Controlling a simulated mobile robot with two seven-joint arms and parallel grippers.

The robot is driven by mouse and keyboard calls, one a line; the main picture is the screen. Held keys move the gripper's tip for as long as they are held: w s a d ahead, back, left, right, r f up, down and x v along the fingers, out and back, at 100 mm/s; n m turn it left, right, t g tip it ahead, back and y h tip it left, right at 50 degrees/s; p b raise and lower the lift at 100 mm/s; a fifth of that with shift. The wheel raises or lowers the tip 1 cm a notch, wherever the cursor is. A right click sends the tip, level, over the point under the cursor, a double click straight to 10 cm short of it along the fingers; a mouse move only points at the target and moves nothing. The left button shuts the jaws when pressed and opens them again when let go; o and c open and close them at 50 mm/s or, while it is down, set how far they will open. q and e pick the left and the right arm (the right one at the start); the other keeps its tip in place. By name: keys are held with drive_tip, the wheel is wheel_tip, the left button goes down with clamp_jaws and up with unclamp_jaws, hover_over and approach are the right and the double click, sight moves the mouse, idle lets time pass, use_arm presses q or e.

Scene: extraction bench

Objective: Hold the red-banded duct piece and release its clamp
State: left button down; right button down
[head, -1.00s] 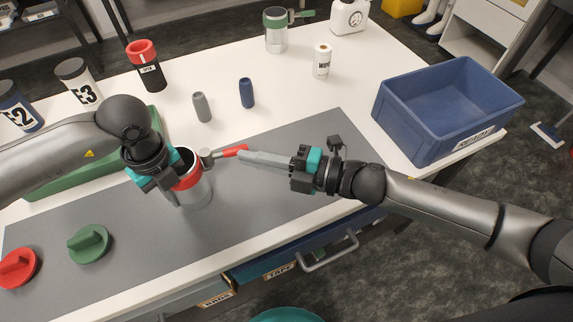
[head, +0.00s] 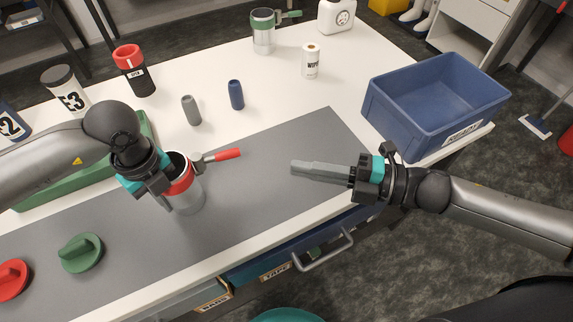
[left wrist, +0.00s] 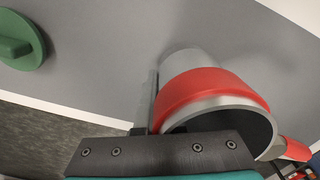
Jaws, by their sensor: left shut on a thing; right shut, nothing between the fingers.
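The red-banded duct piece (head: 188,192) is a short metal cylinder with a red band, upright on the grey mat. My left gripper (head: 166,190) is shut on its near left wall. The left wrist view shows the red band (left wrist: 210,92) and open rim close against the gripper. The clamp's red-handled lever (head: 227,154) sticks out to the right from the band. My right gripper (head: 298,168) is shut and empty over the mat, apart from the lever and to its right.
A green cap (head: 82,254) and a red cap (head: 12,282) lie on the mat at left. A blue bin (head: 440,105) stands at right. A green-banded duct piece (head: 264,38), a wipes roll (head: 311,62) and grey and blue pegs stand behind. Mat between the lever and right gripper is clear.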

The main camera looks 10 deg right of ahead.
idle(0.3)
use_arm(q)
drive_tip(key=c, duration=0.9)
unclamp_jaws()
drive_tip(key=shift+c, duration=0.2)
